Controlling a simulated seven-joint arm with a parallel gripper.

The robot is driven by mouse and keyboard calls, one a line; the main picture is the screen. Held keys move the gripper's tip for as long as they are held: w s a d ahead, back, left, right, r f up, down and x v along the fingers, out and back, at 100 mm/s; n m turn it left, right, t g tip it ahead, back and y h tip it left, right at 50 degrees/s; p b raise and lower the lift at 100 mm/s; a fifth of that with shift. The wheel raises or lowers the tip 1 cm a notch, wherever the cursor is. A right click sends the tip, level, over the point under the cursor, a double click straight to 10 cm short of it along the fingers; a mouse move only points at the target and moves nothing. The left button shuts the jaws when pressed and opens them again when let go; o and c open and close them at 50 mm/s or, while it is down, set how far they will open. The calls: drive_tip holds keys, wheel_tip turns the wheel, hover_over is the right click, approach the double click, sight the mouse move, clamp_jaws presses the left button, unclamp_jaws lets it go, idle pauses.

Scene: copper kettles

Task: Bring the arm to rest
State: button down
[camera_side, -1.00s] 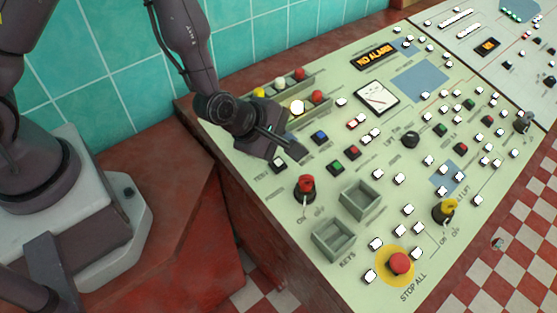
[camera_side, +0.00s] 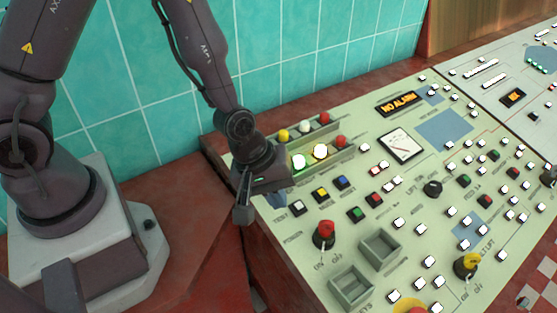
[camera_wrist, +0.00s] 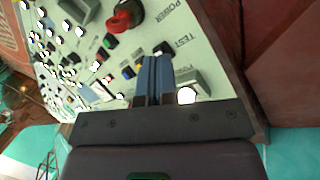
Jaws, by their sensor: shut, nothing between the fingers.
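My gripper (camera_side: 243,212) hangs from my arm at the left edge of the control panel in the side view. Its fingers point down and are closed together with nothing between them. In the wrist view the shut fingers (camera_wrist: 153,78) lie over the panel near the TEST label. The pale green control panel (camera_side: 300,255) carries a red POWER knob (camera_side: 324,234), which also shows in the wrist view (camera_wrist: 125,15). I cannot tell how far the fingertips are above the surface.
A tray of coloured round lamps (camera_side: 320,151) stands just right of my gripper. Two grey open boxes (camera_side: 351,287) rise from the panel's front. A yellow knob (camera_side: 467,264) is at the right. The teal tiled wall (camera_side: 290,60) is behind. The red ledge (camera_side: 200,235) to the left is clear.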

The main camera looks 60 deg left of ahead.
drive_tip(key=s+a+r+m+y, duration=0.1)
drive_tip(key=s+a+r+m, duration=0.2)
drive_tip(key=r, duration=0.6)
drive_tip(key=s+a+r+m+t, duration=0.1)
drive_tip(key=s+a+r+m, duration=0.3)
drive_tip(key=r, duration=0.4)
drive_tip(key=s+a+r+m+t+y, duration=0.1)
drive_tip(key=s+a+r+m, duration=0.3)
drive_tip(key=r, duration=0.5)
drive_tip(key=shift+s+a+r+y, duration=0.3)
drive_tip(key=shift+s+a+r, duration=0.1)
drive_tip(key=shift+a, duration=0.2)
idle(1.1)
drive_tip(key=c, duration=0.8)
unclamp_jaws()
